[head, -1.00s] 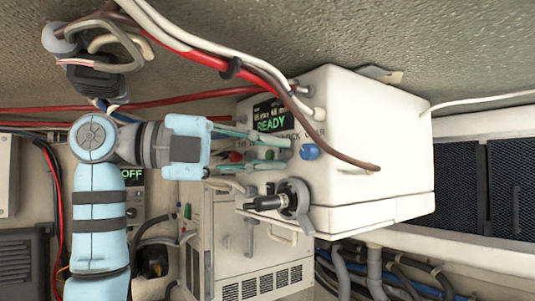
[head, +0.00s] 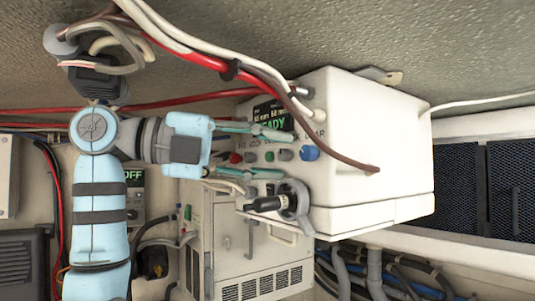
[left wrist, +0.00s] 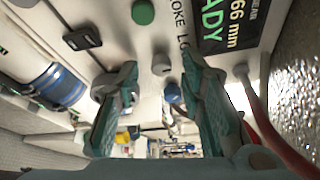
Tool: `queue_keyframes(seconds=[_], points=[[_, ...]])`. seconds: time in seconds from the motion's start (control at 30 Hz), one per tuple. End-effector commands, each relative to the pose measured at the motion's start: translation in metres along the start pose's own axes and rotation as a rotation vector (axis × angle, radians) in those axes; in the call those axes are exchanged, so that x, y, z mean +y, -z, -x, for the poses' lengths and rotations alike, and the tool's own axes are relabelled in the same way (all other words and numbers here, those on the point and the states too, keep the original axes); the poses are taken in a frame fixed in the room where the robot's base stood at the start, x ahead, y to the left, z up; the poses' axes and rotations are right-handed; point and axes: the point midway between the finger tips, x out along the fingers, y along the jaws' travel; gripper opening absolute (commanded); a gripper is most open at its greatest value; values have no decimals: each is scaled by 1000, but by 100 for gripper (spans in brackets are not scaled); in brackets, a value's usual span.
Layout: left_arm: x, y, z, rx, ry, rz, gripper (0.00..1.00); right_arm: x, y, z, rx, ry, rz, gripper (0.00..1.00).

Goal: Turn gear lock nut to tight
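A white control box (head: 375,150) carries a row of small controls under printed labels. A grey knob (head: 285,155) sits beside a larger blue knob (head: 309,153); I cannot tell for certain which is the gear lock nut. My left gripper (head: 288,154) reaches in from the left, its fingers open above and below the grey knob. In the left wrist view the grey knob (left wrist: 161,64) lies between the two spread fingers, apart from both, and the blue knob (left wrist: 173,92) shows beyond it. My right gripper is not in view.
A crank with a black handle (head: 265,204) juts out below the fingers. A green-lettered display (head: 271,113) is partly hidden by the upper finger. A green button (head: 269,156) lies left of the grey knob.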

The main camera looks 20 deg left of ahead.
Motion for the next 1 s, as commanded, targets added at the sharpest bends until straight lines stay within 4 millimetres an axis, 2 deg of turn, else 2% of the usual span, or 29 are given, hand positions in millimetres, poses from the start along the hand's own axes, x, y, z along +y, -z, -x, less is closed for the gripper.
queue_keyframes(seconds=[0.2,0.3,0.37,0.6,0.7,0.83,1.0], points=[[-1,0,0,-1,2,0,36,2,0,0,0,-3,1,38],[-1,-1,7,-4,2,0,36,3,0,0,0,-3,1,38],[-1,-1,18,-5,3,0,36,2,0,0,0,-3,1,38],[-1,0,83,-6,3,0,36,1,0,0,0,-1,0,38],[-1,0,105,-4,2,0,36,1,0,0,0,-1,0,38],[0,1,119,-1,1,-1,36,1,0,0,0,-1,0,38],[0,1,121,0,1,-1,36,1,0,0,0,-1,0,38]])
